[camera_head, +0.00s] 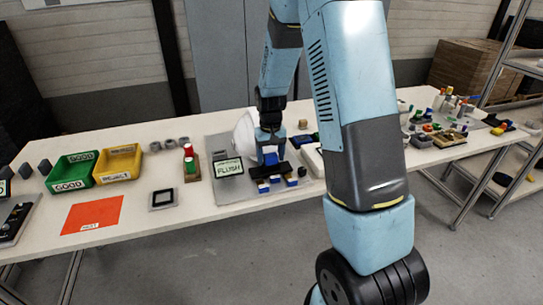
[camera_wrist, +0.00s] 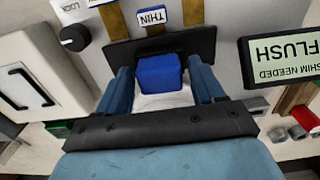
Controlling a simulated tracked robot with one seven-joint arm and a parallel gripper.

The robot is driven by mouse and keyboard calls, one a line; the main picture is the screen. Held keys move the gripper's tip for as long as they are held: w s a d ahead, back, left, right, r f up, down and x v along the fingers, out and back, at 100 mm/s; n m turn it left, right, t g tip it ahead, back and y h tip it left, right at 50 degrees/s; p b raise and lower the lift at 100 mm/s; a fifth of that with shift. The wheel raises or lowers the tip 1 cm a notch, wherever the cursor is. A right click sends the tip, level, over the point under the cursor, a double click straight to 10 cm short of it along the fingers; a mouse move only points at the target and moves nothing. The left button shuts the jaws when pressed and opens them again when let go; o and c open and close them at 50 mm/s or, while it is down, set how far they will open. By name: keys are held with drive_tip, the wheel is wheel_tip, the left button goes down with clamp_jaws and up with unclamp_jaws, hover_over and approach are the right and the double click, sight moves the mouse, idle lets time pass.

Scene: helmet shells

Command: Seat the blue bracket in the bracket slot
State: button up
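The blue bracket (camera_wrist: 160,76) shows as a blue block between the two fingers of my gripper (camera_wrist: 161,88) in the wrist view. The fingers stand apart on either side of it; whether they press on it I cannot tell. Behind the block is a dark plate (camera_wrist: 105,58). In the head view, my gripper (camera_head: 270,137) points down over the fixture on the table, with blue (camera_head: 270,158) at its tips just above the dark plate. A white shell (camera_head: 244,131) stands behind. I cannot make out the bracket slot.
A FLUSH display (camera_head: 228,168) stands left of the fixture. Small blue, white and yellow blocks (camera_head: 276,180) sit in front. Many small items crowd the right.

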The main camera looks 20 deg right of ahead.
drive_tip(key=shift+o, duration=1.2)
wheel_tip(320, 180, up, 13)
drive_tip(key=s+r+t, duration=0.3)
drive_tip(key=s+r, duration=0.9)
drive_tip(key=s, duration=0.1)
drive_tip(key=s+r+t, duration=0.1)
drive_tip(key=s, duration=0.6)
drive_tip(key=s+r+t, duration=0.1)
drive_tip(key=s+r, duration=0.1)
drive_tip(key=s, duration=0.6)
drive_tip(key=shift+d+r+t, duration=0.15)
drive_tip(key=shift+r+t, duration=0.1)
drive_tip(key=shift+t, duration=0.05)
drive_tip(key=shift+s, duration=0.1)
